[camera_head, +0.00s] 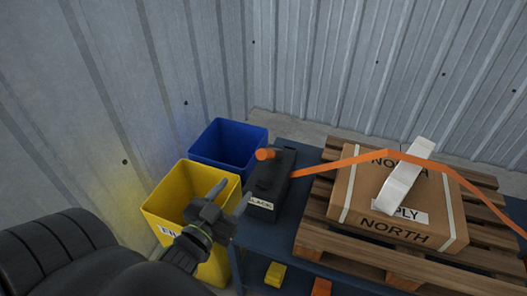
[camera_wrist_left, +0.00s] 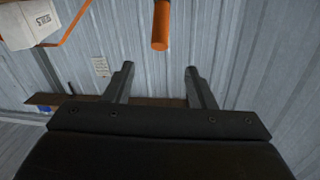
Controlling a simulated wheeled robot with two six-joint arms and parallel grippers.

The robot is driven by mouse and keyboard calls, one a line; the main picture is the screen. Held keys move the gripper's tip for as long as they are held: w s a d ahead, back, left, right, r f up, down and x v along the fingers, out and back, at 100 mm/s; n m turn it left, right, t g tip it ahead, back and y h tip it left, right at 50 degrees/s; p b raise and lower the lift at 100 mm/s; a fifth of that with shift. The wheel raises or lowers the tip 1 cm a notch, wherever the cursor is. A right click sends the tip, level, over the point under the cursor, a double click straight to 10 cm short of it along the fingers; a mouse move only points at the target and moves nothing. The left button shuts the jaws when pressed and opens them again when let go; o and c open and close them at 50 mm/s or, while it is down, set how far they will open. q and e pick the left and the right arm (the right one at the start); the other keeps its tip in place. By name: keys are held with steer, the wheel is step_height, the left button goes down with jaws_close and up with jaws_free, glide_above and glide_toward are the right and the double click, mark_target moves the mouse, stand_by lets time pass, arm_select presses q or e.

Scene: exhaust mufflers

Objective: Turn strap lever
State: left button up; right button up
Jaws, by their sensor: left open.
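The strap lever (camera_head: 265,154) is an orange handle on top of a black tensioner housing (camera_head: 262,203) with a partly readable label. An orange strap (camera_head: 340,163) runs from the housing over a cardboard box (camera_head: 357,192). My left gripper (camera_head: 231,196) is open and empty, to the left of the housing and in front of the lever. In the left wrist view the orange lever (camera_wrist_left: 161,25) hangs in from the top edge, centred between the open fingers (camera_wrist_left: 159,70) but beyond their tips, apart from them. My right gripper is not in view.
The box sits on a wooden pallet (camera_head: 310,239) on a blue table (camera_head: 276,228). A yellow bin (camera_head: 165,194) and a blue bin (camera_head: 236,171) stand left of the table. A white strip (camera_head: 405,177) lies across the box. Corrugated walls close off the back.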

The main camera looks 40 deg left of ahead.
mark_target(266, 150)
arm_select(q)
steer(key=w, duration=0.5)
steer(key=w+a+p, duration=0.1)
steer(key=w, duration=1)
steer(key=shift+w+a+p, duration=0.35)
steer(key=shift+r, duration=0.1)
jaws_close()
